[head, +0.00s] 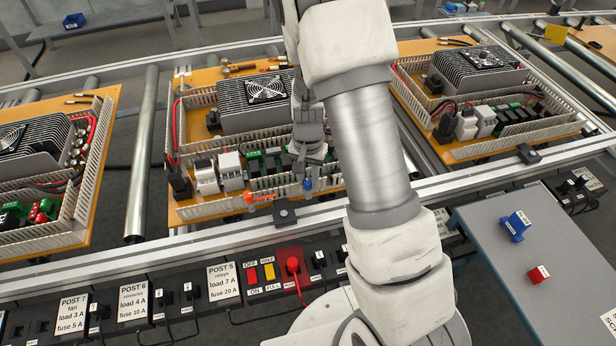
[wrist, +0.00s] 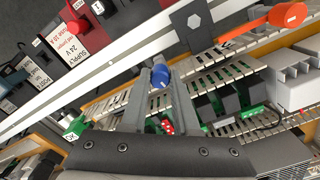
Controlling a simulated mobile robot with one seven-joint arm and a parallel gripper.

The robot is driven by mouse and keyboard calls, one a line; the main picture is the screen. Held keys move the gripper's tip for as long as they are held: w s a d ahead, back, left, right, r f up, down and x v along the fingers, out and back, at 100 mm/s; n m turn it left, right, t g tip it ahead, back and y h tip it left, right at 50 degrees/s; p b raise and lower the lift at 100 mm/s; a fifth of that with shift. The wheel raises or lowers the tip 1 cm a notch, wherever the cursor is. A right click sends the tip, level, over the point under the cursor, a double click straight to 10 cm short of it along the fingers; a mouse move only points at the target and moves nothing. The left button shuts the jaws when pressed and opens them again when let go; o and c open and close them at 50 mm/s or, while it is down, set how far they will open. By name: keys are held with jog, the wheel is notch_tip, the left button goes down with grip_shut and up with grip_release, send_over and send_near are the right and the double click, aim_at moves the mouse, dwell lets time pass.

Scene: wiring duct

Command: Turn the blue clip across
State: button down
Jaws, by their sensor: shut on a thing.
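The blue clip (head: 308,184) sits at the front wiring duct of the middle board. In the wrist view its round blue end (wrist: 161,78) shows between my fingertips. My gripper (head: 307,176) reaches down over the duct, and in the wrist view its two grey fingers (wrist: 158,72) are shut on the blue clip. The fingers hide most of the clip's body, so how it lies relative to the duct is hard to tell. An orange clip (head: 262,196) is at the same duct, to the left; it also shows in the wrist view (wrist: 286,15).
The slotted front duct (wrist: 229,76) runs beside green relays and pale modules. A black bracket (head: 285,217) stands on the rail just in front. A red-marked supply panel with a red plug (head: 293,266) is nearer me. A grey table (head: 500,265) stands at right.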

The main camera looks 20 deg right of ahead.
aim_at(308, 181)
jog(key=shift+m, duration=0.4)
jog(key=c, duration=0.7)
grip_release()
jog(key=shift+o, duration=0.2)
notch_tip(308, 181, up, 18)
jog(key=p, duration=0.2)
jog(key=shift+f, duration=0.25)
jog(key=s+r+n+t, duration=0.2)
jog(key=s+r+n, duration=0.1)
jog(key=s+r, duration=0.4)
jog(key=s+r+n+t, duration=0.3)
jog(key=s+r, duration=0.4)
jog(key=s, duration=0.5)
jog(key=shift+s+a+r+n+t, duration=0.2)
jog(key=shift+s+r+n+t, duration=0.15)
jog(key=shift+n, duration=0.45)
